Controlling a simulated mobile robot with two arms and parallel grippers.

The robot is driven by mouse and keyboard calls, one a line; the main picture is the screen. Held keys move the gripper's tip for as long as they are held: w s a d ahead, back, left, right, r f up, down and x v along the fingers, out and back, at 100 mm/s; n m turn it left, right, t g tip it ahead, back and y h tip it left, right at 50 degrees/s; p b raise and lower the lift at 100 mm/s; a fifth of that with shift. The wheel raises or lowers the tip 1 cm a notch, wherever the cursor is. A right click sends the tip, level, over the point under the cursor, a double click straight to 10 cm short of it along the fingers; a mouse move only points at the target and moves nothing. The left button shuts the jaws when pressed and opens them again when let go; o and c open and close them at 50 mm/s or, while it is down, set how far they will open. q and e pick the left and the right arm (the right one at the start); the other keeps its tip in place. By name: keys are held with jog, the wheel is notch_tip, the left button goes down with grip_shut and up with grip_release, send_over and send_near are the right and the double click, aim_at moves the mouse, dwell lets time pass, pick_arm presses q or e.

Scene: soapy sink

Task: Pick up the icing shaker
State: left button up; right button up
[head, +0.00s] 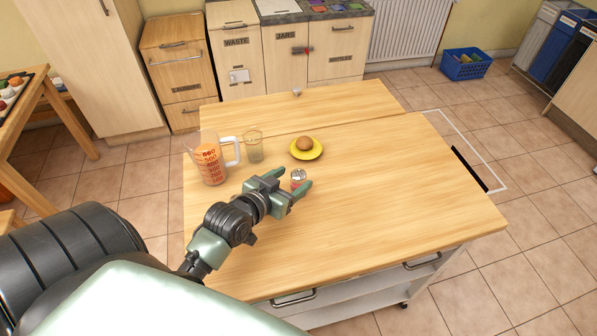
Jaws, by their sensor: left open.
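The icing shaker (298,177) is a small pinkish-red and white container with a greyish top. It stands on the wooden table, in the middle of the head view. My left gripper (294,180) is open, with one finger on the far side of the shaker and the other on its near right side. The shaker shows between the fingers, and its lower part is partly hidden. I cannot tell whether the fingers touch it. My right gripper is not in view.
A measuring jug (210,163) with red markings and a clear glass (254,147) stand left of the shaker. A yellow plate (317,150) with a bun (304,144) lies behind it. The table (400,190) is bare to the right.

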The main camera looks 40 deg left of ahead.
aim_at(303, 172)
pick_arm(q)
jog(key=x, duration=0.2)
jog(key=shift+w+d+p, duration=0.15)
jog(key=shift+w+p, duration=0.2)
jog(key=shift+p, duration=0.05)
jog(key=x, duration=0.3)
jog(key=shift+w+f+p, duration=0.15)
jog(key=shift+f+p, duration=0.1)
jog(key=shift+p, duration=0.15)
jog(key=shift+w+f, duration=0.15)
jog(key=shift+w, duration=0.15)
jog(key=shift+f, duration=0.1)
grip_shut()
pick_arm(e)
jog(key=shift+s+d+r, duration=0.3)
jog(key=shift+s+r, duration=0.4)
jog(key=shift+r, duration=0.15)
